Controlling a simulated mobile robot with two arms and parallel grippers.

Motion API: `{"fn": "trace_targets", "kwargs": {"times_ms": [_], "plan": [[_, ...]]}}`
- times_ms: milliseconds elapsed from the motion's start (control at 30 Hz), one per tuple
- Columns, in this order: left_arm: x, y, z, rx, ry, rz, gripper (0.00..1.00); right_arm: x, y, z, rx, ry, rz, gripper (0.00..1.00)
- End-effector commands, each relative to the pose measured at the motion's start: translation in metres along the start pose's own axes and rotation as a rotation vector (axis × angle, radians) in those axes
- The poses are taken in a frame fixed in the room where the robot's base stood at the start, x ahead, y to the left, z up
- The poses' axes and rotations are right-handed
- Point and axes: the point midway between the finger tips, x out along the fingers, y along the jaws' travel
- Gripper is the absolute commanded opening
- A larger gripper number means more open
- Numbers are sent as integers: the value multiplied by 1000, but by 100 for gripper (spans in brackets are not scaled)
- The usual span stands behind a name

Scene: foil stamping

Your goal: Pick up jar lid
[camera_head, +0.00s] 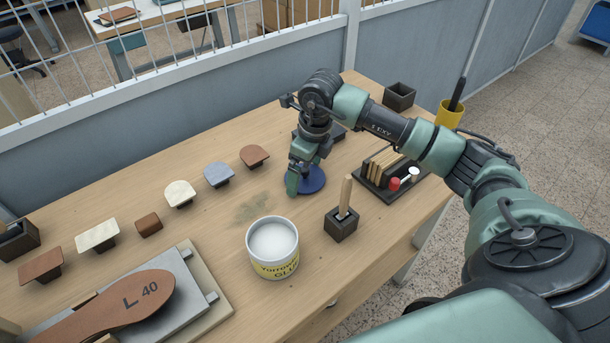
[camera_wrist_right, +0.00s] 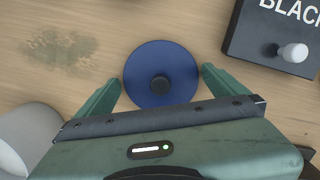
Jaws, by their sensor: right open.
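The jar lid is a round dark blue disc (camera_head: 314,183) with a small dark knob, lying on the wooden table. In the right wrist view the lid (camera_wrist_right: 160,75) sits between the two green fingers of my right gripper (camera_wrist_right: 161,88). The fingers are apart, one on each side of the lid; I cannot tell if they touch it. In the head view my right gripper (camera_head: 298,183) points down over the lid and hides part of it. An open white glue jar (camera_head: 273,262) stands nearer, lower left of the lid. My left gripper is not in view.
A dark box labelled BLACK (camera_wrist_right: 258,45) lies close beside the lid. A brush stands in a small dark holder (camera_head: 341,225). A dark rack (camera_head: 388,186) is to the right. Several colour samples (camera_head: 181,195) stand left, behind a press with an insole (camera_head: 120,302).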

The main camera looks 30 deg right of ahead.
Motion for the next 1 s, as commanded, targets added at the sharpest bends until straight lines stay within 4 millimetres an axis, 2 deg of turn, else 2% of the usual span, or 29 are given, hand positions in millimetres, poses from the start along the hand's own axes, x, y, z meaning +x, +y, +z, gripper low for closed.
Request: {"fn": "trace_targets", "kwargs": {"times_ms": [100,267,300,733,867,1000], "plan": [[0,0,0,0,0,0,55,0,0,0,0,0,0,100],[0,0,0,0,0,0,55,0,0,0,0,0,0,56],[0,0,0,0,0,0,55,0,0,0,0,-1,0,52],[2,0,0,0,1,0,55,-8,0,2,0,-4,-1,51],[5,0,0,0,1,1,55,-22,-1,5,0,-5,-3,51],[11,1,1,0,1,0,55,-52,-1,10,-1,-9,-3,51]]}}
